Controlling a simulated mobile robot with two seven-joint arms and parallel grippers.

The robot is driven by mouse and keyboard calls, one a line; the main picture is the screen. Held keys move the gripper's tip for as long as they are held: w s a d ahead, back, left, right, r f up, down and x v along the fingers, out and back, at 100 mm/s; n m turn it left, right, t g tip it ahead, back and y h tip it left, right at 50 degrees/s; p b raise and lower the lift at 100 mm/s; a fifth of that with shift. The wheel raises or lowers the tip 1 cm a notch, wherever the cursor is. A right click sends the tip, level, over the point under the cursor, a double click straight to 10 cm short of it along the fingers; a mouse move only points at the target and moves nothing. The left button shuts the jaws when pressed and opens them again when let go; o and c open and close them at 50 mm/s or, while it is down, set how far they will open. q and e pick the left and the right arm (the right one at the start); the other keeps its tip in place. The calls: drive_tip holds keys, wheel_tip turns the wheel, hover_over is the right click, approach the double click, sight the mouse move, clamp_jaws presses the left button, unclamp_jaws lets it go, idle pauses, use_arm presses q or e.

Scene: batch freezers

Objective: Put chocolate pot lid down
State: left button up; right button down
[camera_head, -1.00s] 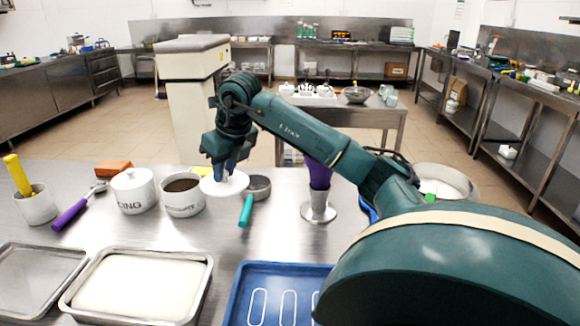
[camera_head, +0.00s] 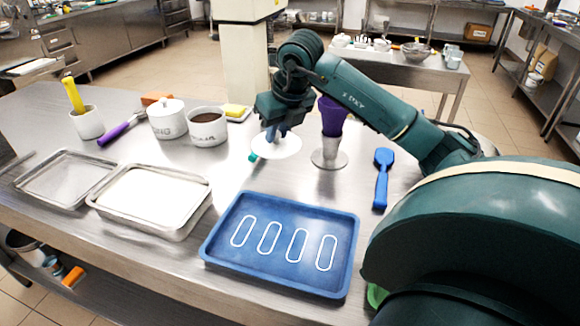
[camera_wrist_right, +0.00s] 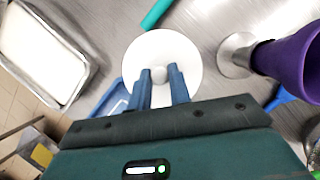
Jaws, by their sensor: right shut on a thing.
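The white round chocolate pot lid (camera_head: 283,147) is in my right gripper (camera_head: 275,132), which is shut on its knob. In the right wrist view the lid (camera_wrist_right: 160,50) shows from above, with the knob between the fingertips (camera_wrist_right: 160,76). I cannot tell whether the lid touches the table or hangs just above it. The chocolate pot (camera_head: 208,130), white and full of dark brown contents, stands uncovered to the left of the lid. My left gripper does not show.
The lidded icing pot (camera_head: 167,121) stands left of the chocolate pot. A teal handle (camera_wrist_right: 156,14) lies beside the lid. The blue tray (camera_head: 230,255) is in front, with bare table between.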

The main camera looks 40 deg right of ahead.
drive_tip(key=shift+s+f, duration=0.15)
drive_tip(key=shift+s, duration=0.25)
wheel_tip(320, 180, down, 10)
drive_tip(key=shift+r, duration=0.1)
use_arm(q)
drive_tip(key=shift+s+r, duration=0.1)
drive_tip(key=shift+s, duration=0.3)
use_arm(e)
drive_tip(key=shift+f, duration=0.25)
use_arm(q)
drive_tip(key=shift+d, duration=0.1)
use_arm(e)
drive_tip(key=c, duration=1.3)
unclamp_jaws()
